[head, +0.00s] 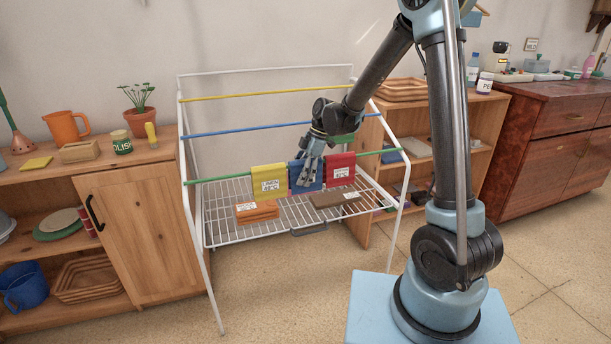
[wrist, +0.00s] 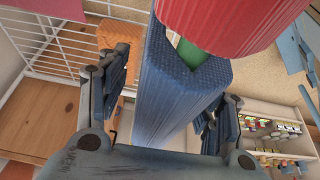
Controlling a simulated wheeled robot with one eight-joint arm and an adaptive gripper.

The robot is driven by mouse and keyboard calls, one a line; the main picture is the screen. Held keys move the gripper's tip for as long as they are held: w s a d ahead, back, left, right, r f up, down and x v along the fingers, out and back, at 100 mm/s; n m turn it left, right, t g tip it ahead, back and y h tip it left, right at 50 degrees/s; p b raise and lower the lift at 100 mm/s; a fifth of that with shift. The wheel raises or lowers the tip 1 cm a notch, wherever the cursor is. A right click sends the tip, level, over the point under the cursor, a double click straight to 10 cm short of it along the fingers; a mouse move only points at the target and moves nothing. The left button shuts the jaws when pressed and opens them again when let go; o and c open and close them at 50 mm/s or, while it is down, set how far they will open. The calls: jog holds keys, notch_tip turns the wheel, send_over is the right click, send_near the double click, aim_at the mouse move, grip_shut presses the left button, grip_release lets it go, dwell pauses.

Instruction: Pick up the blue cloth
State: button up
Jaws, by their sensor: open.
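The blue cloth (head: 318,174) hangs over the green front rail (head: 221,180) of a white drying rack, between a yellow cloth (head: 269,180) and a red cloth (head: 340,170). My gripper (head: 306,178) is in front of the blue cloth and hides much of it. In the wrist view the blue cloth (wrist: 180,85) runs between the two spread fingers of my gripper (wrist: 165,100). The gripper is open, with a finger on each side of the cloth. I cannot tell whether either finger touches it. The red cloth (wrist: 215,22) is close by at the top.
The rack's wire shelf (head: 225,218) below holds an orange folded stack (head: 257,212) and a brown flat item (head: 335,199). Wooden cabinets stand on both sides, the left one with an orange mug (head: 66,127) and a potted plant (head: 140,118).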

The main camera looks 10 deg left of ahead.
jog(key=c, duration=1.2)
jog(key=shift+o, duration=0.2)
jog(key=shift+r, duration=0.1)
notch_tip(320, 180, up, 18)
jog(key=shift+r, duration=0.15)
